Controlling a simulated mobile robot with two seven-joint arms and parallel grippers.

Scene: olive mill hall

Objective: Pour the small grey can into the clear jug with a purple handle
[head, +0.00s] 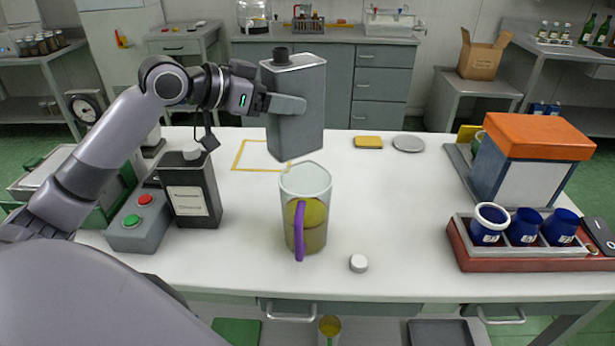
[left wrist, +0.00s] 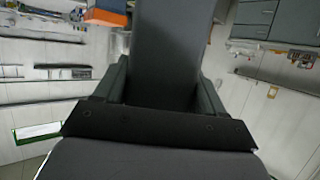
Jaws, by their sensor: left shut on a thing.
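My left gripper (head: 286,104) is shut on the small grey can (head: 299,135) and holds it in the air, roughly upright, with its dark neck at the top left. The can also fills the gap between the fingers in the left wrist view (left wrist: 168,45). The clear jug (head: 305,183) stands upright on the white table just below the can. Its purple handle (head: 299,232) faces me, and yellow-green liquid fills its lower part. The can looks apart from the jug's rim. My right gripper is not in view.
A dark labelled can (head: 191,200) and a button box (head: 142,222) stand left of the jug. A white cap (head: 358,263) lies to its right. A red tray (head: 462,250) with blue cups and an orange-topped box (head: 537,135) stand farther right. A yellow outline (head: 236,168) marks the table behind.

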